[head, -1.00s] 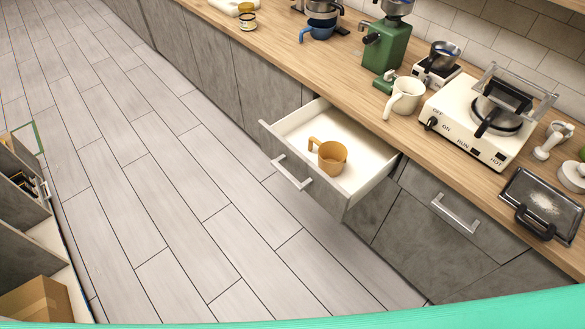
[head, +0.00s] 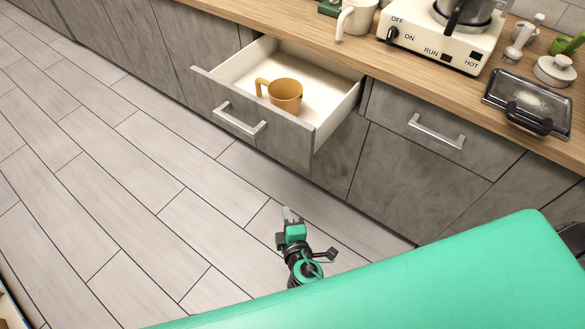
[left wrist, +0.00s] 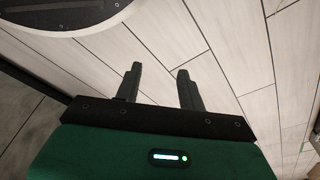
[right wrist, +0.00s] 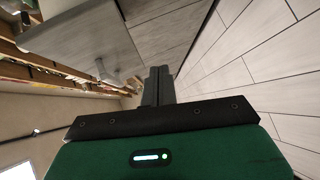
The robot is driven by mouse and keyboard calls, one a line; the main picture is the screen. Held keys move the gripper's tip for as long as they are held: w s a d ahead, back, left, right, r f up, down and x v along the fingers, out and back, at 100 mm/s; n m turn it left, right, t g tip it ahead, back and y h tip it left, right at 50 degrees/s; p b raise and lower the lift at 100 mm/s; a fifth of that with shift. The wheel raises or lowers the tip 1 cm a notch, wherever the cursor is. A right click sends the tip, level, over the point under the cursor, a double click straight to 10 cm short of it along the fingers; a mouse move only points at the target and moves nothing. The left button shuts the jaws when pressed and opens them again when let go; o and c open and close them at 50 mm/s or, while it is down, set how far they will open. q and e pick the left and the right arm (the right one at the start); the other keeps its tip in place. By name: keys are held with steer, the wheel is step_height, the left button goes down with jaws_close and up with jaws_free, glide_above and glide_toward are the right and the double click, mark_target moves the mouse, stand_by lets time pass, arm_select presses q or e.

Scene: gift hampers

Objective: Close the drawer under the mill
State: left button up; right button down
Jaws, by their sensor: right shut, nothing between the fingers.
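The drawer (head: 283,141) stands pulled out from the grey cabinets in the head view, with a bar handle (head: 239,121) on its front. A tan mug (head: 286,95) stands upright inside it. Only the green base of the mill (head: 329,7) shows, at the top edge above the drawer. My right gripper (head: 287,214) is in front of the drawer, over the floor, apart from it. Its fingers are together and empty in the right wrist view (right wrist: 158,84). My left gripper (left wrist: 160,82) shows only in the left wrist view, fingers apart and empty over the floor.
A shut drawer (head: 400,135) with its own handle is right of the open one. The counter holds a white mug (head: 356,18), a hot plate (head: 440,40) and a dark tray (head: 527,100). The floor before the cabinets is clear.

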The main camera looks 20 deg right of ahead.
step_height(320, 180, up, 9)
steer(key=t+h+b, duration=0.1)
steer(key=t+b, duration=0.1)
steer(key=t, duration=0.1)
steer(key=p, duration=0.3)
glide_toward(291, 143)
steer(key=w+a, duration=0.3)
steer(key=shift+w+d+n+p, duration=0.4)
steer(key=shift+w+d, duration=0.7)
steer(key=shift+d, duration=0.05)
steer(key=shift+w+d, duration=0.4)
steer(key=shift+d, duration=0.1)
arm_select(q)
steer(key=s+a+f, duration=0.2)
steer(key=s+f, duration=0.2)
steer(key=f, duration=0.5)
steer(key=shift+s+f, duration=0.15)
steer(key=shift+s, duration=0.05)
